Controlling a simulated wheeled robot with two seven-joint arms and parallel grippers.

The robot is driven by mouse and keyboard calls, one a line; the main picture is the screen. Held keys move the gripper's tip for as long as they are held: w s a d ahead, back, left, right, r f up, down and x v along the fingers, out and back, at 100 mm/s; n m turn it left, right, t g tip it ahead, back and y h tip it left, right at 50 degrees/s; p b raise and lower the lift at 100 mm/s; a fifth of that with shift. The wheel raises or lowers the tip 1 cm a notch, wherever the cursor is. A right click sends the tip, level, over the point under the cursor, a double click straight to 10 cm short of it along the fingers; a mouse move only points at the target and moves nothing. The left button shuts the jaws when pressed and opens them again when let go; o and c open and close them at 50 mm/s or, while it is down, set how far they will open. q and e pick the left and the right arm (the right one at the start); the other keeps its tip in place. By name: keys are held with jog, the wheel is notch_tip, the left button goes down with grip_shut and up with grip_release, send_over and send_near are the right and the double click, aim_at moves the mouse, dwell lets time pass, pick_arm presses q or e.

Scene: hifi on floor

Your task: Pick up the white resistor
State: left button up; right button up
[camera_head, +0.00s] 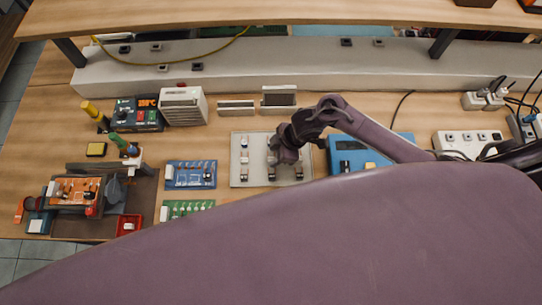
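A light grey board (236,180) lies on the wooden bench near the middle. A column of small pale and dark parts (244,158) runs along its left side. I cannot tell which of them, if any, is the white resistor. My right gripper (285,173) reaches in from the right and is over the right half of this board. Its two fingers point toward me and stand apart, with no held thing visible between them. The gripper hides part of the board beneath it. My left gripper is not in view.
A blue board (190,174) and a green board (188,208) lie left of the grey board. A blue device (345,150) stands close on its right, behind my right arm. A soldering station (138,115), a red tray (129,225) and power strips (468,143) surround the area. A shelf overhangs the back.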

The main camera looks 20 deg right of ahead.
jog(key=shift+w+a+f, duration=0.1)
jog(key=shift+a+f, duration=0.1)
jog(key=shift+f, duration=0.4)
jog(key=shift+a+f, duration=0.1)
jog(key=shift+f, duration=0.1)
jog(key=shift+s, duration=0.25)
jog(key=shift+w, duration=0.15)
grip_shut()
jog(key=shift+r, duration=0.15)
